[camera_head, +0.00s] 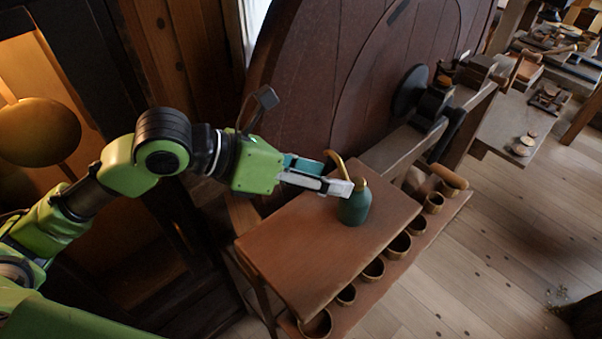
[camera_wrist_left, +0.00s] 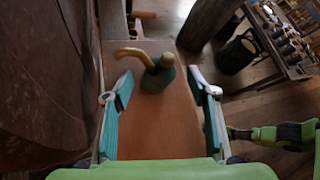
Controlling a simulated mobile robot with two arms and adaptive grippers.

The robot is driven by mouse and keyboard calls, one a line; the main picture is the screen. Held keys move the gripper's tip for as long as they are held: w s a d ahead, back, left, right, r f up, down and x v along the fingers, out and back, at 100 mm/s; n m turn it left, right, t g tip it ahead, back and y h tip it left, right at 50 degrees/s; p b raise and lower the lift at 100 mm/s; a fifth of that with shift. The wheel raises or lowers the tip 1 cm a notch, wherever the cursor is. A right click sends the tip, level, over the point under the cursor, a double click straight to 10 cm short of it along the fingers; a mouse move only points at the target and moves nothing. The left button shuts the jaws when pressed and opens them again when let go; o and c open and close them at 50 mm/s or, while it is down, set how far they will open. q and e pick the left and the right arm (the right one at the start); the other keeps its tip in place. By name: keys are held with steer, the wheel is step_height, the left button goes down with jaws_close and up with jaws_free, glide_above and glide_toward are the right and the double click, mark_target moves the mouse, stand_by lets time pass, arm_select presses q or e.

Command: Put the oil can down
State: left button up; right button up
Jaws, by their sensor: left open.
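The oil can (camera_head: 355,207) is a small teal can with a brass neck and a bent brass spout. It stands upright on a brown wooden table top (camera_head: 300,255), towards its far end. My left gripper (camera_head: 338,180) is at the can in the head view. In the left wrist view the can (camera_wrist_left: 157,78) stands between the open fingers of the left gripper (camera_wrist_left: 165,92), with a gap on both sides. The spout points left there. The right gripper is not seen in the head view; a green arm part shows at the right of the left wrist view.
Several small round cups (camera_head: 373,269) sit on a lower shelf along the table's front. A large dark wooden panel (camera_head: 330,90) rises behind the table. A lathe-like bench (camera_head: 415,135) stands beyond the far end. The near half of the table top is bare.

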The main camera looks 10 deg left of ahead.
arm_select(q)
steer(key=shift+b+v, duration=0.5)
steer(key=shift+v, duration=2.15)
